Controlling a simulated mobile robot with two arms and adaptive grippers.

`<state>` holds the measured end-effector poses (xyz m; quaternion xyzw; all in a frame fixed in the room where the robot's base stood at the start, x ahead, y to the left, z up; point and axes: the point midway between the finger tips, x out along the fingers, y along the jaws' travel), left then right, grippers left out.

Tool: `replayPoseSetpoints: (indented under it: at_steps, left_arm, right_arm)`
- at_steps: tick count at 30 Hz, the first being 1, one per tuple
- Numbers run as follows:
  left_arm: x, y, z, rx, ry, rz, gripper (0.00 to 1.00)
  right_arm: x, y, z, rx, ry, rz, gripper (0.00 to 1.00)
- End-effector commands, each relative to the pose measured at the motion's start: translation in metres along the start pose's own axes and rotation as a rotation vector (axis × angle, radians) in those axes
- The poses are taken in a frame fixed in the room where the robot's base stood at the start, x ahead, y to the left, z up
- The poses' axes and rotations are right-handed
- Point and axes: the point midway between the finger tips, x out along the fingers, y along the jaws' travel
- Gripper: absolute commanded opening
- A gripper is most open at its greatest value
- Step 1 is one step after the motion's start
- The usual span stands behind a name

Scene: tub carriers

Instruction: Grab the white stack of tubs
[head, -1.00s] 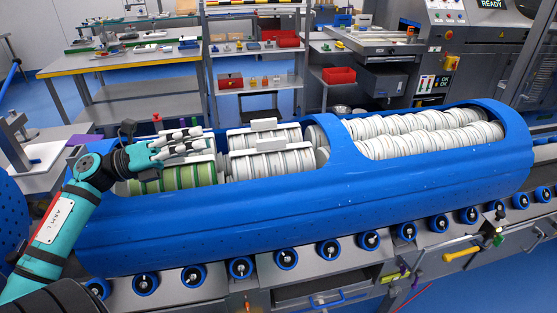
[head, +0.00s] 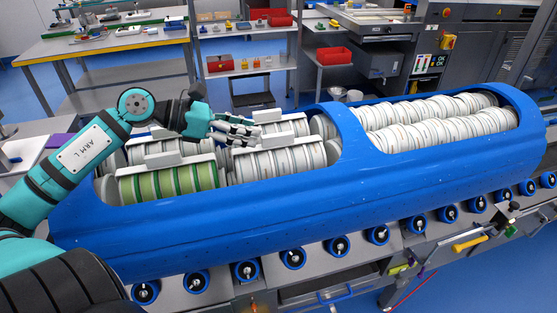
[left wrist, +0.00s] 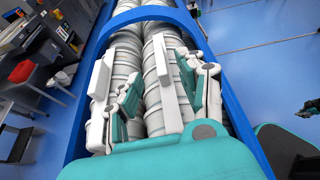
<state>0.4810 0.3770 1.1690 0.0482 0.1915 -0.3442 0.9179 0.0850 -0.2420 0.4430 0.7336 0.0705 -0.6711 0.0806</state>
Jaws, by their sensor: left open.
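A white stack of tubs (head: 280,161) with a white carrier on top lies in the near row of the blue drum, just right of a green-banded stack (head: 166,184). Another white stack (head: 291,130) lies behind it. My left gripper (head: 243,131) is open and empty above the carriers, its fingers pointing right, close over the white stacks. In the left wrist view its spread fingers (left wrist: 160,88) frame two rows of white tubs. I cannot tell whether they touch a carrier. A teal and dark part at that view's right edge looks like my right gripper (left wrist: 311,107), too small to judge.
The blue drum's rim (head: 250,188) and its cross band (head: 347,134) bound the opening. More white tubs (head: 440,121) fill the right opening. Blue rollers (head: 293,257) run along the front. A shelf with red bins (head: 333,55) stands behind.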

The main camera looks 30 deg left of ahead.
Motion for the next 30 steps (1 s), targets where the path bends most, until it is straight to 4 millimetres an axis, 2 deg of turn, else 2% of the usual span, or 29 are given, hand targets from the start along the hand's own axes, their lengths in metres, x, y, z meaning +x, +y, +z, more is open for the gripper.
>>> replayPoseSetpoints:
  at_steps: [4, 13, 24, 30]
  left_arm:
    - [0.019, 0.001, 0.001, 0.000, 0.000, 0.001, 0.40]
    - [0.034, 0.000, 0.002, -0.001, -0.003, -0.001, 0.40]
    - [0.068, 0.002, 0.003, -0.002, -0.007, 0.005, 0.40]
    - [0.078, 0.001, 0.001, -0.002, -0.003, 0.002, 0.40]
  right_arm:
    - [-0.004, -0.003, -0.001, 0.001, 0.001, -0.004, 0.00]
    - [-0.005, -0.014, -0.003, 0.000, 0.004, -0.017, 0.00]
    - [-0.014, -0.009, -0.004, -0.002, 0.004, -0.012, 0.00]
    - [-0.015, -0.005, -0.003, -0.002, 0.003, -0.006, 0.00]
